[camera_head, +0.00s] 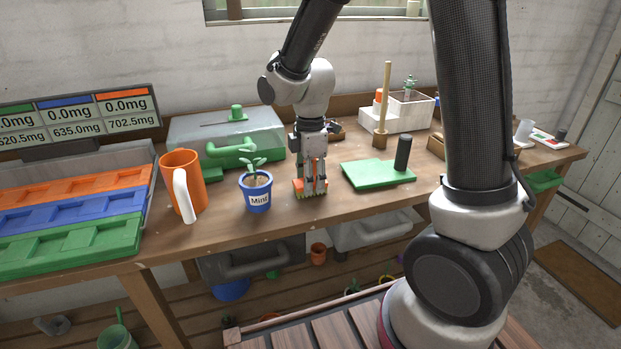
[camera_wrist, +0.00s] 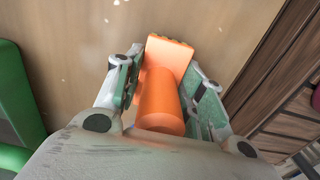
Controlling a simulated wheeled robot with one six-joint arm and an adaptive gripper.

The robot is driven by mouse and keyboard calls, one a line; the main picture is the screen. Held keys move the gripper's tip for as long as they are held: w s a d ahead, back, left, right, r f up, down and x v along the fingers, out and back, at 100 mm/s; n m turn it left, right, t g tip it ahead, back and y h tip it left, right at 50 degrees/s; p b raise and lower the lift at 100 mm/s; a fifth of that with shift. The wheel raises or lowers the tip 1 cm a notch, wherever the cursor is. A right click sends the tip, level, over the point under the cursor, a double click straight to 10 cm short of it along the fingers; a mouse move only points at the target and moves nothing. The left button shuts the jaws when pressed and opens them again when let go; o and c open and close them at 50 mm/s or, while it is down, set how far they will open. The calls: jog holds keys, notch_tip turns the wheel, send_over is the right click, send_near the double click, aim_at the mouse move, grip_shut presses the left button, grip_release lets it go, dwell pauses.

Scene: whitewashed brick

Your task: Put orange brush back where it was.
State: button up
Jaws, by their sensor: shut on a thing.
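My gripper (camera_head: 311,186) points down over the front part of the workbench, between the mint pot and the green board. In the wrist view my gripper (camera_wrist: 166,85) is shut on the orange brush (camera_wrist: 162,100), with one finger on each side of its round handle. The brush's flat orange head lies past the fingertips, with a little green at its far edge. In the head view the fingers hide most of the brush, and its green bristles (camera_head: 311,195) show at or just above the bench top; I cannot tell whether they touch.
A blue mint pot (camera_head: 257,198) stands close left of my gripper, and an orange mug (camera_head: 184,178) farther left. A green board (camera_head: 375,176) with a dark cylinder lies to the right. A clear green-based box (camera_head: 222,135) is behind. The bench's front edge (camera_head: 330,205) is near.

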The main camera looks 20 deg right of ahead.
jog(key=o, duration=1)
jog(key=shift+f, duration=0.1)
jog(key=shift+o, duration=0.2)
notch_tip(320, 180, up, 12)
jog(key=shift+f, duration=0.2)
jog(key=shift+r, duration=0.35)
jog(key=shift+s+d+r, duration=0.1)
jog(key=shift+d+r, duration=0.05)
jog(key=s+d+r+m+t, duration=0.2)
jog(key=s+d+m, duration=0.5)
jog(key=s+m, duration=0.2)
jog(key=s+d+r+m+t, duration=0.2)
jog(key=s+d+r+m, duration=0.1)
jog(key=s+d+m, duration=0.4)
jog(key=s+m, duration=0.2)
jog(key=shift+s+d+r, duration=0.25)
jog(key=shift+s, duration=0.15)
